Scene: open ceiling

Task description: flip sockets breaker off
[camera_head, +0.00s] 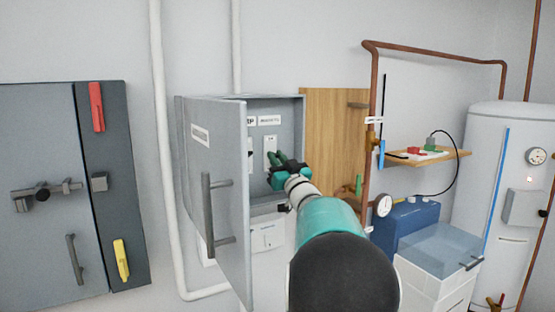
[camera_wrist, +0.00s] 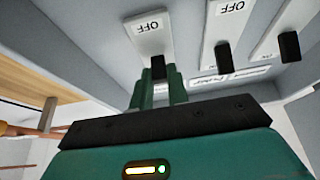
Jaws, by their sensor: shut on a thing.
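The open grey breaker box (camera_head: 290,107) hangs on the wall, its door (camera_head: 216,160) swung out to the left. A white breaker plate (camera_head: 270,144) sits under the right label (camera_head: 270,120), whose small text I cannot read surely. My gripper (camera_head: 278,160) reaches into the box there. In the wrist view, the green fingers (camera_wrist: 158,88) are shut on the black lever (camera_wrist: 158,66) of the leftmost breaker (camera_wrist: 149,35), partly hiding it. Its plate shows OFF at the top. A middle breaker (camera_wrist: 222,40) and another breaker (camera_wrist: 292,30) stand beside it, their levers free.
The door handle (camera_head: 208,215) stands out left of my arm. A wooden panel (camera_head: 335,130) and copper pipe (camera_head: 372,100) are right of the box. A blue toolbox (camera_head: 405,225) stands lower right. A grey cabinet (camera_head: 45,200) is on the far left.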

